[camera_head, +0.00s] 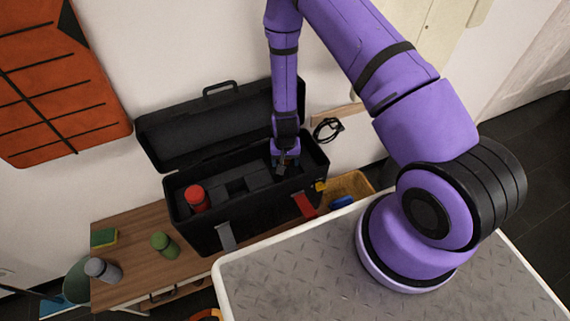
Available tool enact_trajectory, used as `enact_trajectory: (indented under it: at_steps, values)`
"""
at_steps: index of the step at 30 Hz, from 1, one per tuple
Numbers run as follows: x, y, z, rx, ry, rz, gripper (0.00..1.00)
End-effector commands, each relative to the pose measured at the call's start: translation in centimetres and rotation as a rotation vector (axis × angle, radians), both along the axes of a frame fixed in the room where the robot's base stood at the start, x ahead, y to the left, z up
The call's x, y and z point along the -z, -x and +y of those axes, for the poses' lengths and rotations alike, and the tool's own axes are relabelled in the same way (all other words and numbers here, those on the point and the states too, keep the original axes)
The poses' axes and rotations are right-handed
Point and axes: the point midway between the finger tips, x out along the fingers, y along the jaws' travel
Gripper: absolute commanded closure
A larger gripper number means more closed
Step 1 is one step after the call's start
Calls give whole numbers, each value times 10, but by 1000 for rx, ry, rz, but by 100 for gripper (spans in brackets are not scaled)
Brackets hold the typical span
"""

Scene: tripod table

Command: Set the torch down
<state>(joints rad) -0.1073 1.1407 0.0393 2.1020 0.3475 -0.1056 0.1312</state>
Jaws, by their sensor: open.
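The open black toolbox (186,234) has its lid (165,136) raised against the wall. My gripper (284,170) points down into the right part of the toolbox and is open. Small dark and blue shapes show around the fingertips, too small to tell apart. I cannot pick out the torch with certainty; the toolbox's inside under my gripper is dark and partly hidden. A red cylinder (196,197) stands in the left part of the toolbox, apart from my gripper.
The toolbox is on a wooden table (140,258). A green bottle (164,244), a grey bottle (103,270) and a green-yellow sponge (104,238) are at its left. A yellow basket (349,186) and a black cable (328,129) are at right. A grey metal top (300,280) lies in front.

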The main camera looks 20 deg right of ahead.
Motion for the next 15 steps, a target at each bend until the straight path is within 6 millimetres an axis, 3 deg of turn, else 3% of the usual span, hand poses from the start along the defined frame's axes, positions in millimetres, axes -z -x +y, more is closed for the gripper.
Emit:
enact_trajectory:
  at_steps: [9,15]
  values:
    - [-56,-1,0,-1,-1,-4,32]
    - [-81,-1,0,-1,0,-2,32]
